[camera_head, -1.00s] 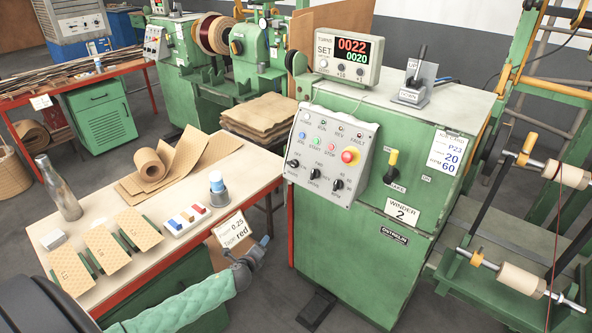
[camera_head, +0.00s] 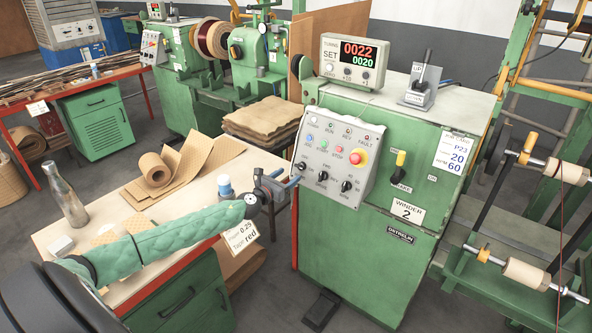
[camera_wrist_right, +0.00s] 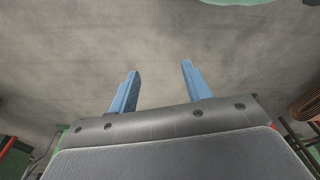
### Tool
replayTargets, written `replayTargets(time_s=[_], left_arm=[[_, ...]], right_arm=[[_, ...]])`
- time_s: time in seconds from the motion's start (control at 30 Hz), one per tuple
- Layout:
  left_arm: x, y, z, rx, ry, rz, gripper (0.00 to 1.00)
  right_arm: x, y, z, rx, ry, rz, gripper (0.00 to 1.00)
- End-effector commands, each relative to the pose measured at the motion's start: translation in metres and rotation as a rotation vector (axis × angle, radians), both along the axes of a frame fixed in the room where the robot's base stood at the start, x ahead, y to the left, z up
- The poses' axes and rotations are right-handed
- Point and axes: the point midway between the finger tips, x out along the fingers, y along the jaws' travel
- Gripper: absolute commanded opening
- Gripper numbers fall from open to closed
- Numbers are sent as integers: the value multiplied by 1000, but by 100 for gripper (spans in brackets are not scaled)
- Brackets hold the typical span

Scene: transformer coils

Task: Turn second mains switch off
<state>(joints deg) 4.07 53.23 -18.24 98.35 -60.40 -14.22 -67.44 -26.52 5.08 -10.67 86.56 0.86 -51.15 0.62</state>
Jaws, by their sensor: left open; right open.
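The green winder marked 2 (camera_head: 362,220) has a sloped grey control panel (camera_head: 335,158) facing me. The panel has three black rotary knobs in its lower row: left knob (camera_head: 301,166), middle knob (camera_head: 323,176) and right knob (camera_head: 346,187). The labels around them are too small to read surely. My left gripper (camera_head: 285,178) is open and empty, just left of the left knob; I cannot tell whether it touches the panel. My right gripper (camera_wrist_right: 160,68) is open and empty above grey floor in the right wrist view.
A red emergency button (camera_head: 358,158) and a yellow-and-black lever (camera_head: 399,163) are right of the knobs. My left arm crosses the workbench (camera_head: 98,212), which holds a paper roll and a bottle (camera_head: 65,192). A second green winder (camera_head: 195,85) stands behind.

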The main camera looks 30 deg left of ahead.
Motion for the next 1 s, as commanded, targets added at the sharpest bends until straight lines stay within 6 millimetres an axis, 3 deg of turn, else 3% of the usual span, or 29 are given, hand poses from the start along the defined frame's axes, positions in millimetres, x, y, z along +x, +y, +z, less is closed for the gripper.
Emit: replayTargets(time_s=[0.4,0.87,1.0], left_arm=[[46,-3,1,-2,-1,2,60],[53,-4,-1,-2,1,0,60],[53,-4,-1,-2,1,0,32]], right_arm=[[-11,-8,-30,-8,-16,6,49],[-14,-10,-36,-10,-17,7,49],[-14,-11,-36,-10,-17,7,49]])
